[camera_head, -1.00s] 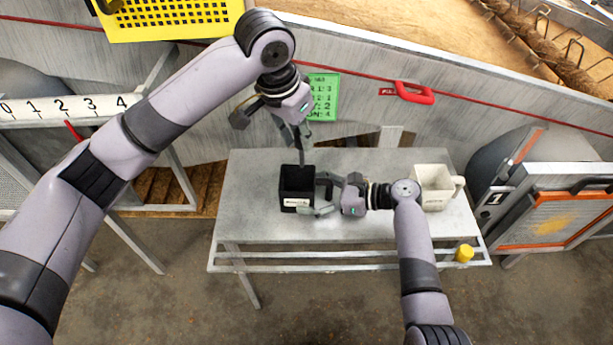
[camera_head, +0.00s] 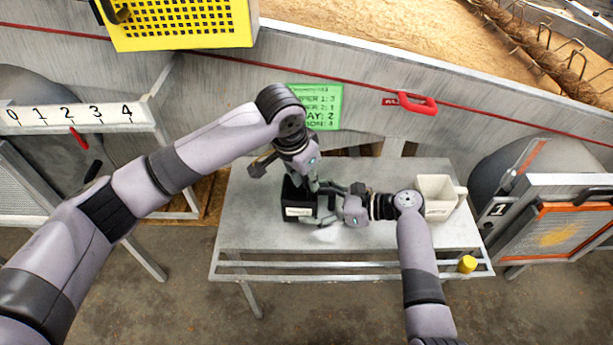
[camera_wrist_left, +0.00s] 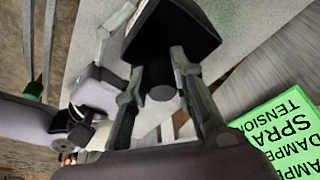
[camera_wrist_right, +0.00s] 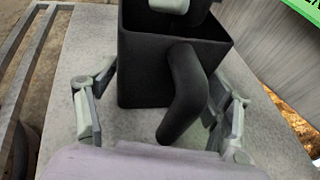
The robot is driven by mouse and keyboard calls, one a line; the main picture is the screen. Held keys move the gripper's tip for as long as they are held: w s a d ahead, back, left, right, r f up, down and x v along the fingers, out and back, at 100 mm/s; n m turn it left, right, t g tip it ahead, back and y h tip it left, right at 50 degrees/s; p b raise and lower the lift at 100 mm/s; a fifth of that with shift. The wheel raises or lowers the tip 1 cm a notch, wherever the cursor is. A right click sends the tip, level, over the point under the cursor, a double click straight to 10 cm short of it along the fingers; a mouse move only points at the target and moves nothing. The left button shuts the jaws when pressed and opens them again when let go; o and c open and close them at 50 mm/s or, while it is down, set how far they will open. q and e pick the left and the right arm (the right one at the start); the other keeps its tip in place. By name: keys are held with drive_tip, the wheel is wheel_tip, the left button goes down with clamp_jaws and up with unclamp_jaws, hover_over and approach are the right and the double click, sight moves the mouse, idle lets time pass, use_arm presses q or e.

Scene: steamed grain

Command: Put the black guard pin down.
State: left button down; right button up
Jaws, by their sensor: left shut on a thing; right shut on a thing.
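The black square mug (camera_head: 298,211) stands on the grey table, with a white label on its front. My left gripper (camera_head: 306,184) is over the mug's opening. In the left wrist view its fingers are on either side of a dark round piece, the black guard pin (camera_wrist_left: 161,88), whose far end I cannot make out against the dark mug (camera_wrist_left: 175,30). My right gripper (camera_head: 330,208) is at the mug's right side, shut on its handle. The handle (camera_wrist_right: 186,95) shows between its fingers in the right wrist view.
A white mug (camera_head: 436,196) stands at the table's right end. A yellow knob (camera_head: 467,264) is on the front rail. A green sign (camera_head: 314,105) and a red handle (camera_head: 412,104) are on the wall behind. The table's left front (camera_head: 240,232) is clear.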

use_arm(q)
drive_tip(key=shift+f, duration=0.1)
drive_tip(key=shift+f, duration=0.45)
drive_tip(key=c, duration=1.4)
unclamp_jaws()
drive_tip(key=shift+o, duration=0.2)
drive_tip(key=v, duration=1.3)
drive_tip(key=shift+w+r, duration=0.1)
use_arm(e)
drive_tip(key=o, duration=0.9)
